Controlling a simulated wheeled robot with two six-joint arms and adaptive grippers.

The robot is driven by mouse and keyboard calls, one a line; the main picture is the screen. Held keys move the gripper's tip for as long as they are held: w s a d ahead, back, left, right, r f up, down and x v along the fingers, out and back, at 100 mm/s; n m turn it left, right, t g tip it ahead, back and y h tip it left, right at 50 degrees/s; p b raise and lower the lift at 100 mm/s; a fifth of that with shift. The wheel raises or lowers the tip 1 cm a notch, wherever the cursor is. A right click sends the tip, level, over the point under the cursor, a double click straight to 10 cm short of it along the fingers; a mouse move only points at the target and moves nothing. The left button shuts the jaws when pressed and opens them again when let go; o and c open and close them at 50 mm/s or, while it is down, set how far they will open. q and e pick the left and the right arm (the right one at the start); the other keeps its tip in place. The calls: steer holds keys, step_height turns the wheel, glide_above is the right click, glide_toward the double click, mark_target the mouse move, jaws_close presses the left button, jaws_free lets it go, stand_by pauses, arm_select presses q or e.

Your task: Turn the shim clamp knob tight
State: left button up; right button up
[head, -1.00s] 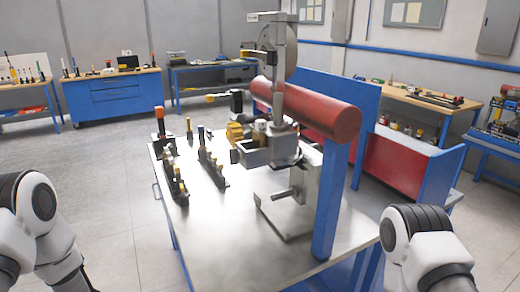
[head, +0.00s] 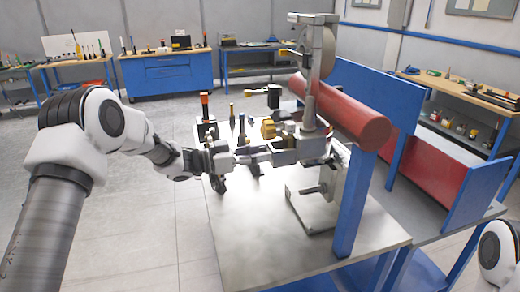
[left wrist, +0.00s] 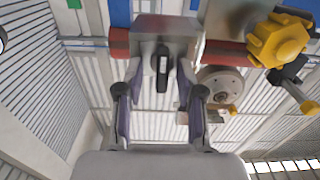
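A grey clamp block (head: 287,152) sits on the upright fixture above the steel table. In the left wrist view, a black knob (left wrist: 162,72) with a pale stripe stands out from the grey block (left wrist: 165,32), ahead of my fingers and roughly centred between them. My left gripper (left wrist: 160,92) is open with a finger on either side of the gap; contact with the knob cannot be told. In the head view my left gripper (head: 256,156) reaches the block's left side and hides the knob. A yellow knob (left wrist: 277,40) lies to the right. My right gripper is out of view.
A red cylinder (head: 340,115) lies behind the fixture on a blue post (head: 354,205). Upright tools, one orange-topped (head: 205,108), stand behind my left wrist. The steel table's front (head: 260,245) is clear. A blue workbench (head: 168,75) stands far back.

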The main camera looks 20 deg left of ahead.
arm_select(q)
steer(key=shift+a, duration=0.15)
steer(key=shift+a+f, duration=0.1)
steer(key=shift+a, duration=0.05)
jaws_close()
steer(key=shift+s+f+m+b, duration=0.1)
steer(key=shift+m+b, duration=4.55)
steer(key=shift+b, duration=1.1)
steer(key=shift+s+f+m+b, duration=0.1)
steer(key=shift+m+b, duration=4.55)
steer(key=shift+b, duration=1.05)
steer(key=shift+r, duration=0.1)
